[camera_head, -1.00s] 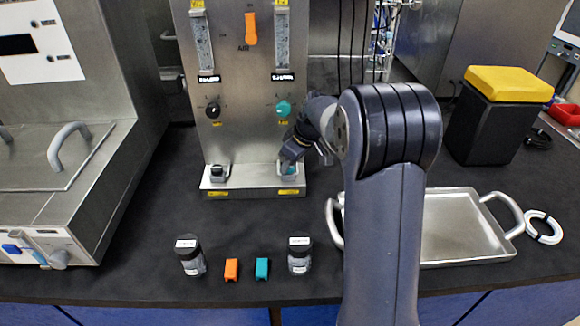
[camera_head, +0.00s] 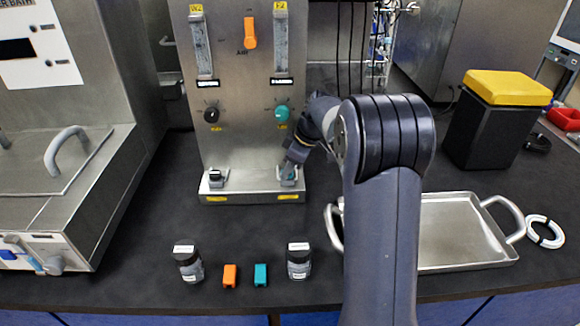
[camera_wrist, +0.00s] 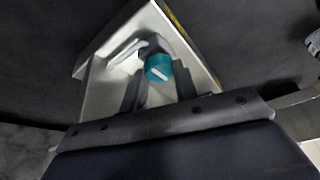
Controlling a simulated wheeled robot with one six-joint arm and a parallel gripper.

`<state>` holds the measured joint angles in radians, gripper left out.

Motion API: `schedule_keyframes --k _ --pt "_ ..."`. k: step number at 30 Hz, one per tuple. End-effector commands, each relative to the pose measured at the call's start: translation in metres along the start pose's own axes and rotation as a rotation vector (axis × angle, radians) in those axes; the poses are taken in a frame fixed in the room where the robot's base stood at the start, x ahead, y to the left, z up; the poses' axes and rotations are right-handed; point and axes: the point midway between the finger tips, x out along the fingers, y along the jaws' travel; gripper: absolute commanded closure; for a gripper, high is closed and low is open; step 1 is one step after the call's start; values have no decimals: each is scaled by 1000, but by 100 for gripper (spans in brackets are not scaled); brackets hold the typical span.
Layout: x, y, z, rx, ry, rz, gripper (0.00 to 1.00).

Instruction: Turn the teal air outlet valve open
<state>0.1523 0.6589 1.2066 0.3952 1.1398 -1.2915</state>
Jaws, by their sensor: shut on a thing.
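A teal valve knob (camera_wrist: 159,68) with a white line on its face shows between my fingers in the wrist view. In the head view a little of this teal valve (camera_head: 287,174) shows at the right end of the metal ledge at the foot of the panel; my gripper hides most of it. My gripper (camera_head: 290,166) comes down onto it from above right, and its fingers (camera_wrist: 160,80) are closed around the knob. The white line lies slanted in the wrist view.
A second teal knob (camera_head: 282,113) and a black knob (camera_head: 211,114) sit higher on the metal panel (camera_head: 245,150). A similar fitting (camera_head: 217,178) is at the ledge's left end. Two jars, an orange block (camera_head: 230,276) and a teal block (camera_head: 261,275) stand in front. A metal tray (camera_head: 462,230) lies right.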

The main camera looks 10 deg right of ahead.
Motion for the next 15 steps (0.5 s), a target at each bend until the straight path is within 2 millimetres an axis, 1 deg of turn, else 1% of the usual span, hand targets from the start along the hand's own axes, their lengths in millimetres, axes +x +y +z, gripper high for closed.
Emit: schedule_keyframes --k 2,3,10,15 --pt "0 0 0 -2 0 1 94" --pt "0 0 0 -2 0 1 68" --pt "0 0 0 -1 0 1 50" --pt "0 0 0 0 0 1 50"
